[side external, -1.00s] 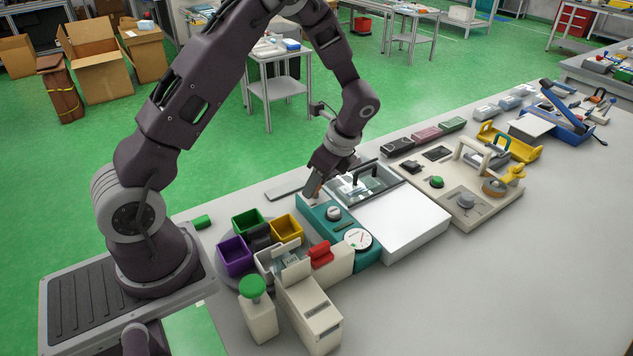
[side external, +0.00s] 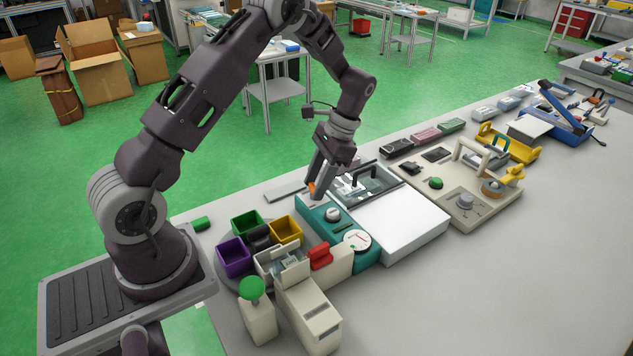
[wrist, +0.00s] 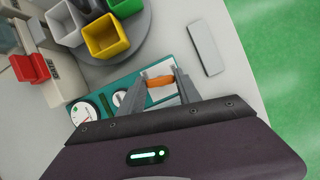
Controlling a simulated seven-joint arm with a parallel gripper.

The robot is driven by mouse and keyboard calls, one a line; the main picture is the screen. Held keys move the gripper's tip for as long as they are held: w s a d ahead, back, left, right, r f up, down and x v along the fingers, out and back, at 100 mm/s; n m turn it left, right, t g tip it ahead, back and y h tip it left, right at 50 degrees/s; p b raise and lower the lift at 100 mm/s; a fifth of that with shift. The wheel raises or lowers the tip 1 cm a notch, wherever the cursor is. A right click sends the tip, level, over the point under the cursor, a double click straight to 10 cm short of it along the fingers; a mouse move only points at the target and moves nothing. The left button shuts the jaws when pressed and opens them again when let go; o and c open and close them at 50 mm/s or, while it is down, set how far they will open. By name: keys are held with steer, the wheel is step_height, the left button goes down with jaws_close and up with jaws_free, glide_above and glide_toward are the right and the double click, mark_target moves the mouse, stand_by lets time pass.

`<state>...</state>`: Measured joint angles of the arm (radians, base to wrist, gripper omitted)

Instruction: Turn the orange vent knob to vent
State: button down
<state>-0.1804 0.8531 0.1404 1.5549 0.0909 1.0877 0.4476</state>
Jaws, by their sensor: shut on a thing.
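The orange vent knob (wrist: 160,81) sits on a pale plate at one end of the teal unit (wrist: 139,75). In the wrist view it lies crosswise between the two fingers of my gripper (wrist: 158,83), which is shut on it. In the side view only a small part of the orange knob (side external: 311,187) shows at the fingertips of my gripper (side external: 317,188). The teal unit (side external: 318,212) also carries a pale round knob (side external: 333,214) and a white dial gauge (side external: 357,240). Any vent marking is too small to read.
Purple, green and yellow bins (side external: 285,229) stand left of the teal unit. A glass-topped tray with a black handle (side external: 366,182) and a white box (side external: 402,222) stand to its right. A flat grey bar (wrist: 206,49) lies nearby. The front right of the table is clear.

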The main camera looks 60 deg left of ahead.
steer(key=shift+n+h, duration=0.5)
steer(key=shift+n, duration=0.6)
steer(key=shift+w, duration=0.1)
steer(key=c, duration=0.8)
jaws_free()
steer(key=shift+c, duration=0.2)
steer(key=v, duration=0.7)
steer(key=shift+r, duration=0.1)
